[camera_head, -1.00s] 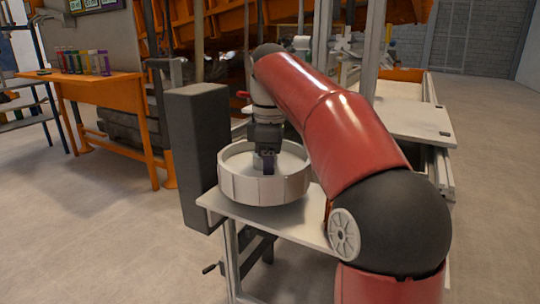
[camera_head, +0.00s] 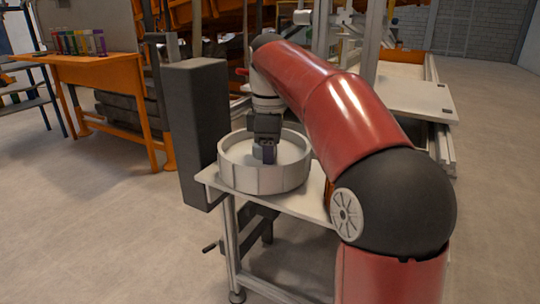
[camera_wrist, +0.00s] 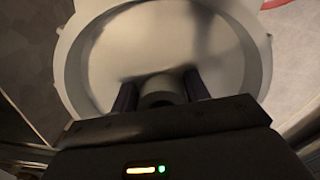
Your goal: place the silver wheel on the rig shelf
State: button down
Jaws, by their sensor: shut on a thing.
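The silver wheel (camera_head: 264,178) is a wide, shallow round drum with a pale rim. It is at the left end of the white rig shelf (camera_head: 305,202), on or just above it; I cannot tell whether it touches. My gripper (camera_head: 264,153) points down inside the wheel and is shut on its central hub. In the wrist view the hub (camera_wrist: 162,90) sits between the two dark fingers, and the wheel (camera_wrist: 72,75) fills the upper middle. The underside of the wheel is hidden.
A tall dark grey box (camera_head: 196,125) stands close left of the wheel. An orange table (camera_head: 100,70) with small coloured items is at the back left. Another white shelf surface (camera_head: 415,98) lies behind my arm at right. Open floor lies at the front left.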

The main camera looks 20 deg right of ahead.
jog(key=shift+f, duration=0.35)
jog(key=c, duration=0.6)
grip_release()
jog(key=shift+f, duration=0.1)
jog(key=shift+c, duration=0.2)
